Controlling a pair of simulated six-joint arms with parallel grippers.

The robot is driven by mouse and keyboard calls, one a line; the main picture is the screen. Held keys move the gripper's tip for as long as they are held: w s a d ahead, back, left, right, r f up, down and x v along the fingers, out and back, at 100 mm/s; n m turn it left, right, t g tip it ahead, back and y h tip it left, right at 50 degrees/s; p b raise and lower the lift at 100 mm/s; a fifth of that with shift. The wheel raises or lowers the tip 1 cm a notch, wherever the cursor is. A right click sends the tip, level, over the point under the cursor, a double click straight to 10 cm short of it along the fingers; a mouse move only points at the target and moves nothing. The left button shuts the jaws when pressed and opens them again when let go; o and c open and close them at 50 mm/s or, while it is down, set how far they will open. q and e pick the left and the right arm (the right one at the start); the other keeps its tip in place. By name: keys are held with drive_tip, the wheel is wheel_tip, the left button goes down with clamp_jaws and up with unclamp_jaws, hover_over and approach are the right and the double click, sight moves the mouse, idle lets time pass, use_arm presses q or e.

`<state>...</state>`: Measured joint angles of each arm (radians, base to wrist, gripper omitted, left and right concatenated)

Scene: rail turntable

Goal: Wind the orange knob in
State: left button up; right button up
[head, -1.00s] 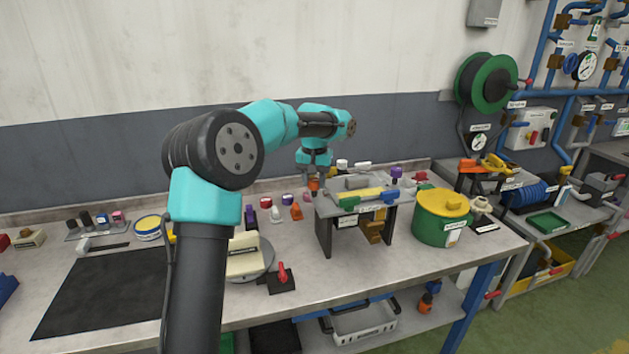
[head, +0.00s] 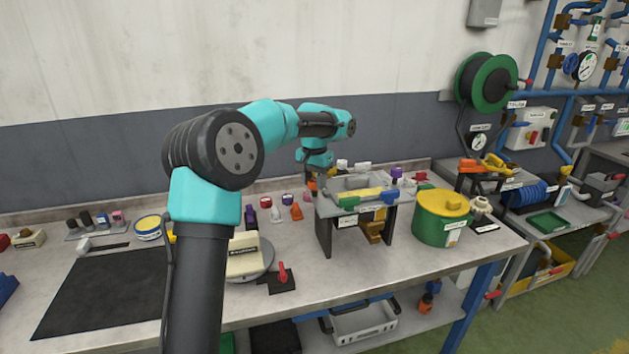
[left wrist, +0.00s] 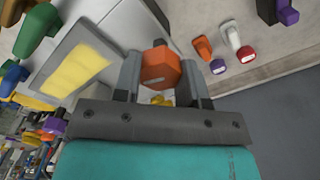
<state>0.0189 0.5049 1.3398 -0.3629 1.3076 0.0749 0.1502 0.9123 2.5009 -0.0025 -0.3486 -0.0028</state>
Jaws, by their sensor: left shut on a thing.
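The orange knob (left wrist: 160,68) is a faceted block between the two fingers of my left gripper (left wrist: 163,80) in the left wrist view. The gripper is shut on it. In the head view my left gripper (head: 318,184) points down behind the grey-topped bench fixture (head: 345,208). Only a small orange patch of the knob (head: 311,186) shows there, beside the fingers. The knob's shaft and how far it stands out are hidden. My right gripper is in neither view.
Several small coloured knobs or levers, including an orange one (head: 296,212), stand left of the fixture. A green pot with a yellow lid (head: 443,220) is on its right. A cream block on a round plate (head: 248,262) and a red-handled lever (head: 283,276) are nearer the front.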

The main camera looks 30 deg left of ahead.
use_arm(q)
drive_tip(key=m, duration=1.4)
drive_tip(key=shift+m, duration=0.3)
drive_tip(key=m, duration=1.1)
drive_tip(key=shift+m, duration=0.3)
drive_tip(key=o, duration=0.9)
drive_tip(key=shift+r, duration=0.15)
